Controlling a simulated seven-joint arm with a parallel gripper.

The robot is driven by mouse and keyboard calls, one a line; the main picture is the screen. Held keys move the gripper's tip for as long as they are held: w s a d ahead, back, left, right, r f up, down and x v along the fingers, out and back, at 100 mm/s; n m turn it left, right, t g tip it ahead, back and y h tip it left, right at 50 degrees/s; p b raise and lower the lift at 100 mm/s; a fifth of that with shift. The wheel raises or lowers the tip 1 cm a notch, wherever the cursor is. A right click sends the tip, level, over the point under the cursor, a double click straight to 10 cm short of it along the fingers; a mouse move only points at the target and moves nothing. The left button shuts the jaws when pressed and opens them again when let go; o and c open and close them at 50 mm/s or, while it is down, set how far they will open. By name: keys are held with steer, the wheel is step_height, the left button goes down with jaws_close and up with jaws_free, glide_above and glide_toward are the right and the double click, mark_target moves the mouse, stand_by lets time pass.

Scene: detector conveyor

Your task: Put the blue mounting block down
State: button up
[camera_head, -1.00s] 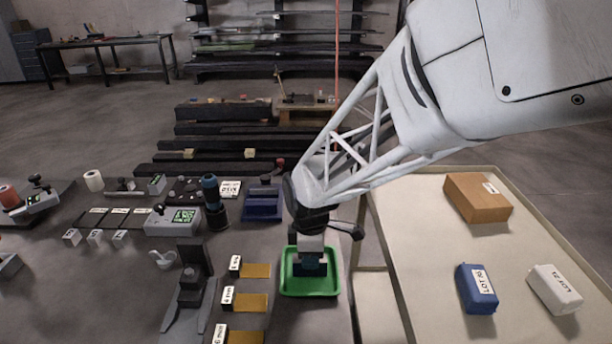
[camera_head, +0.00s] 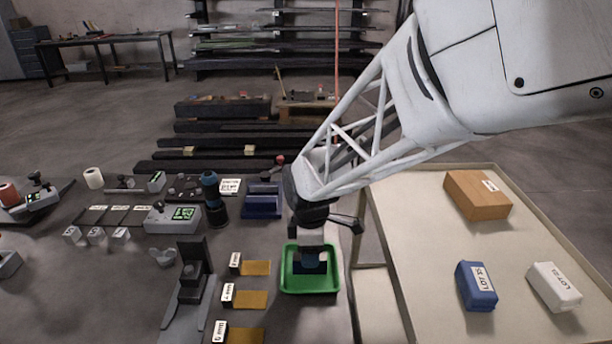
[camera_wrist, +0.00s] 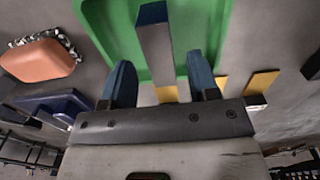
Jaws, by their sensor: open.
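The green tray (camera_head: 333,287) lies on the grey table under my gripper (camera_head: 311,262). In the wrist view my gripper (camera_wrist: 161,62) is open, with its two blue fingers spread apart. The blue mounting block (camera_wrist: 156,48), a long grey-blue bar with a dark end, shows between the fingers and over the tray (camera_wrist: 105,22). Clear gaps show on both sides of it, so the fingers do not grip it. In the head view my gripper mostly hides the block, and I cannot tell its outline from the blue fingers.
Yellow strips with labelled blocks (camera_head: 250,299) lie left of the tray. A dark blue holder (camera_head: 262,203) stands behind it. A cream table (camera_head: 420,240) at right carries an orange box (camera_head: 477,196), a blue pack (camera_head: 476,286) and a white pack (camera_head: 554,287).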

step_height(320, 180, up, 11)
stand_by(0.5)
steer(key=shift+d+r, duration=0.1)
stand_by(0.5)
steer(key=s+d+r+m+t, duration=0.2)
steer(key=s+d+r+m, duration=0.1)
steer(key=s+d+m, duration=1.3)
steer(key=shift+s+d+m+t, duration=0.3)
steer(key=shift+s+d+m, duration=0.05)
steer(key=shift+s+m, duration=0.85)
